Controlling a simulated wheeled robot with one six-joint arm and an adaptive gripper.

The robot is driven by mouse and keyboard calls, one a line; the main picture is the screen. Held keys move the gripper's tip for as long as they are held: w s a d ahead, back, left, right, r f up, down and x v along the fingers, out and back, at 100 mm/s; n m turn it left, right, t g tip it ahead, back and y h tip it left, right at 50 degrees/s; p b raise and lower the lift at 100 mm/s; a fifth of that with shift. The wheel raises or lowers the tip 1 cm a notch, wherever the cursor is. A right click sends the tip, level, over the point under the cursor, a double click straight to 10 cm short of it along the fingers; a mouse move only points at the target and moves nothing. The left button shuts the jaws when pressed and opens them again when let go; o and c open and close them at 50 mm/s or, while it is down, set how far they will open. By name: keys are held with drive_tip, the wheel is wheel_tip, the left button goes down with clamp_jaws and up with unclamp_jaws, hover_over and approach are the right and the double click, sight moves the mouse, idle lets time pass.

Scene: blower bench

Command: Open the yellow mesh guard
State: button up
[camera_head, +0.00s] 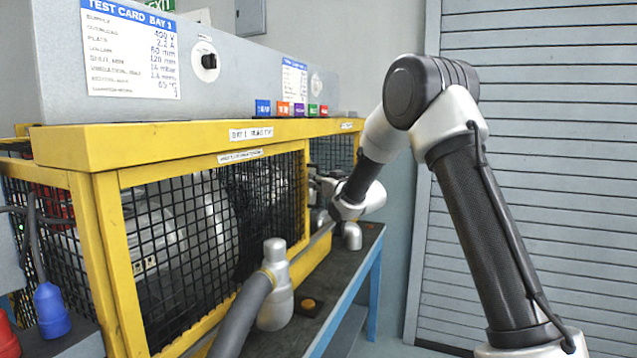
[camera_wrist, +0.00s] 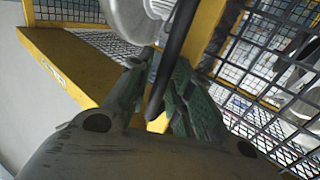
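The yellow mesh guard (camera_head: 109,250) is a yellow frame with black wire mesh across the front of the bench. No open gap shows along its front in the head view. My gripper (camera_head: 318,190) is at the guard's far right part, small and partly hidden by my arm. In the wrist view, my gripper (camera_wrist: 163,75) has its two dark green fingers on either side of a dark bar, which looks like a handle (camera_wrist: 176,45). Yellow frame and mesh (camera_wrist: 275,60) are close behind. I cannot tell whether the fingers touch the bar.
A grey pipe with a pale rounded end (camera_head: 275,300) rises in front of the guard. A dark bench top (camera_head: 335,270) with blue legs runs below. A grey control box (camera_head: 230,75) sits above the guard. A slatted shutter (camera_head: 540,150) stands behind my arm.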

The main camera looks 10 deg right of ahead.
clamp_jaws()
